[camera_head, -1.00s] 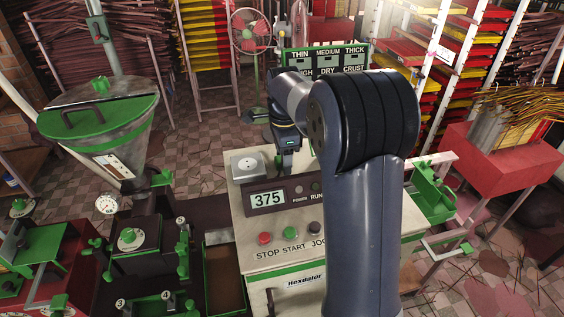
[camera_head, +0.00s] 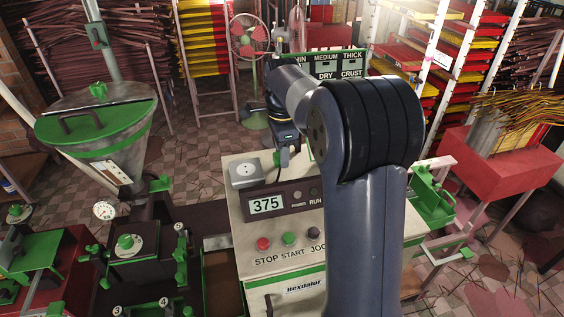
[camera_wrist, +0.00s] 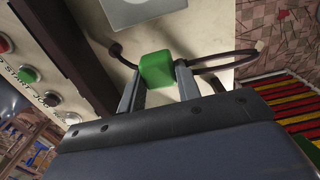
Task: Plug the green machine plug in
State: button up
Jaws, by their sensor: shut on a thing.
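The green plug (camera_wrist: 157,70) is between the two fingers of my gripper (camera_wrist: 158,88) in the wrist view, and my gripper is shut on it. A dark cable (camera_wrist: 238,56) loops out beside the plug. In the head view my gripper (camera_head: 283,146) is above the back of the control panel, with a bit of the green plug (camera_head: 277,158) showing. The grey outlet (camera_head: 247,172) with a round socket is to its left on the panel top. The outlet plate (camera_wrist: 140,10) shows at the top of the wrist view, apart from the plug. The plug's pins are hidden.
The control panel (camera_head: 240,217) carries a 375 display (camera_head: 266,205) and several buttons just in front of the outlet. A green and grey hopper (camera_head: 97,122) stands at the left.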

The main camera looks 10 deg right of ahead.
notch_tip(320, 180, up, 7)
jog(key=shift+r, duration=0.1)
dwell(0.4)
jog(key=a+p, duration=0.7)
jog(key=a, duration=0.2)
jog(key=shift+w+f, duration=0.25)
jog(key=shift+f, duration=0.1)
notch_tip(320, 180, down, 6)
jog(key=b, duration=0.4)
jog(key=shift+r+b, duration=0.1)
jog(key=shift+b, duration=0.25)
